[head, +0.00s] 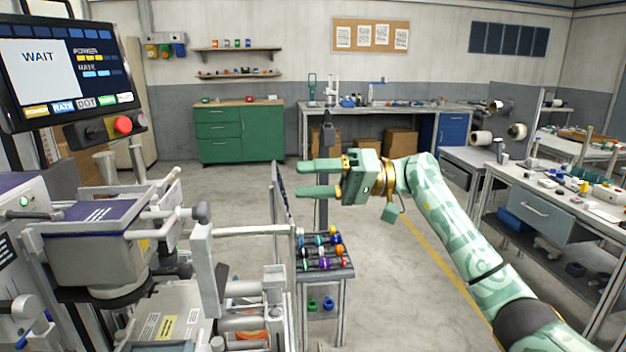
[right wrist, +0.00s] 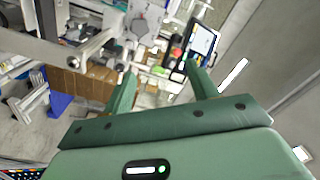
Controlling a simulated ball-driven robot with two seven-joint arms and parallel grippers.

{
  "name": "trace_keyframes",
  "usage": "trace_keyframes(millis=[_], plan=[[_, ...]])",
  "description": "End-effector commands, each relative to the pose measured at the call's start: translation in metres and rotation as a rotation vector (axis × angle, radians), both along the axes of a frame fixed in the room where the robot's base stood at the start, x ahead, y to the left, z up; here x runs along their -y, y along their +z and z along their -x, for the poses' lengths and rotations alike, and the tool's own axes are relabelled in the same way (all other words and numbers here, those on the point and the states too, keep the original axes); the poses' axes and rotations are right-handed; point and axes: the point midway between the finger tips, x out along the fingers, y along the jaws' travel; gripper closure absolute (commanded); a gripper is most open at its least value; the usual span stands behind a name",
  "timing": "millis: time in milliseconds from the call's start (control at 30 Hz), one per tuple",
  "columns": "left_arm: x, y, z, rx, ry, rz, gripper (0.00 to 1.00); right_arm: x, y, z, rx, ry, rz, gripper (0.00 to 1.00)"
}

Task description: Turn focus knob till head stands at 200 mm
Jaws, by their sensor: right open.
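A grey machine at the left of the head view carries a boxy head (head: 100,250) with a purple top. No height scale is readable, so the head's height in mm cannot be told. My right gripper (head: 302,178) is open and empty in mid-air, well right of the knob and apart from it. Its two green fingers point left. They also show spread in the right wrist view (right wrist: 160,84). My left gripper is not in view.
A screen (head: 40,58) reads WAIT, with a red button (head: 123,124) below it. A small rack (head: 328,272) of coloured spools stands below my right gripper. A workbench (head: 567,200) is at the right. The floor behind is clear.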

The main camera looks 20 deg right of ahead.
Motion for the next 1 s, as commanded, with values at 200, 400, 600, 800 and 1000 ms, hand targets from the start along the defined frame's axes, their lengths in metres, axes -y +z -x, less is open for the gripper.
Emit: trace_keyframes(millis=[200,400,600,800,1000], plan=[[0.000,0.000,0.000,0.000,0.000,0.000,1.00,0.009,-0.001,0.002,-0.002,-0.002,0.000,0.42],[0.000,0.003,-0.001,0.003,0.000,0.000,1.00,0.050,0.000,0.016,-0.002,-0.005,0.002,0.42],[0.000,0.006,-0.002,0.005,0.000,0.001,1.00,0.103,-0.001,0.033,-0.002,-0.005,0.001,0.42],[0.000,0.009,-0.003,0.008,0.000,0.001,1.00,0.140,0.000,0.046,0.003,-0.001,-0.002,0.42],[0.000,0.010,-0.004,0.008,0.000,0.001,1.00,0.155,-0.001,0.051,0.000,0.000,-0.001,0.42]])
